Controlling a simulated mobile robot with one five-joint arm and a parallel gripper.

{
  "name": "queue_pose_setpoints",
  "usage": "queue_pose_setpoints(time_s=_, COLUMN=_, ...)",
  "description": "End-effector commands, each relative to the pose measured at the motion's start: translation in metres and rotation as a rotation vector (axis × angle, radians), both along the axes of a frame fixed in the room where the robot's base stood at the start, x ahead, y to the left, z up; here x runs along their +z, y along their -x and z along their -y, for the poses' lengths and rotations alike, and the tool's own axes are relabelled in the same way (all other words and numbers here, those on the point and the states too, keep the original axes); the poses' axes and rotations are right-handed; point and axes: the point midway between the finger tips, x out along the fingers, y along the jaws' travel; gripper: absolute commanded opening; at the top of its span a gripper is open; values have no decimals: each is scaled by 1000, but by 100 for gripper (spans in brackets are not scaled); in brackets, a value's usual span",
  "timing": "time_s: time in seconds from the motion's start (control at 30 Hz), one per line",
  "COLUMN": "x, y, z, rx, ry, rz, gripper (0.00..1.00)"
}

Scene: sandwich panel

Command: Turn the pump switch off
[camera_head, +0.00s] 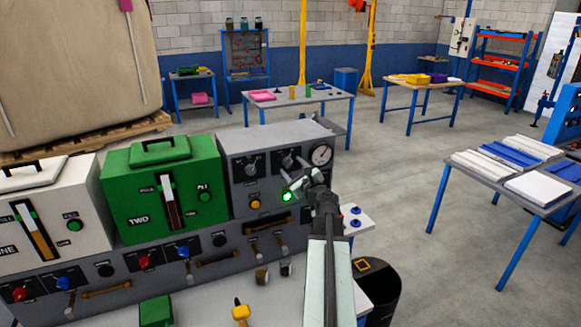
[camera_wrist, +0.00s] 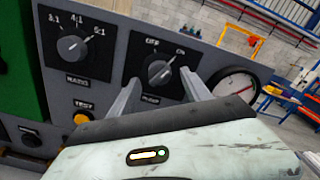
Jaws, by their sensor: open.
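The pump switch (camera_wrist: 161,70) is a dark round knob with a grey grip bar on a black plate marked OFF, ON and PUMP. Its bar points up and right, toward the ON label. In the head view the switch (camera_head: 289,160) is on the grey panel, left of a gauge. My gripper (camera_wrist: 161,86) is open and empty, its fingers low on either side of the knob in the wrist view. I cannot tell whether they touch it. In the head view my gripper (camera_head: 302,182) is in front of the panel, just below the switch.
A ratio knob (camera_wrist: 73,46) is left of the pump switch, with an orange test button (camera_wrist: 84,116) below it. A round gauge (camera_head: 321,154) is close on the right. A green lamp (camera_head: 287,196) glows beside my gripper. Open floor lies right of the panel.

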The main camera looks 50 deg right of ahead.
Motion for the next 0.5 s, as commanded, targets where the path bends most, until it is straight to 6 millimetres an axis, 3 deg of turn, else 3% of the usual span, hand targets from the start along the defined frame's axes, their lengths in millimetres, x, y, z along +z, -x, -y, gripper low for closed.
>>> queue_pose_setpoints(time_s=0.1, x=0, y=-17, z=8, rx=1, ry=1, rz=-1, gripper=57)
queue_pose_setpoints(time_s=0.37, x=0, y=-19, z=8, rx=0, ry=1, rz=0, gripper=57)
queue_pose_setpoints(time_s=0.5, x=0, y=-19, z=7, rx=1, ry=1, rz=-1, gripper=18)
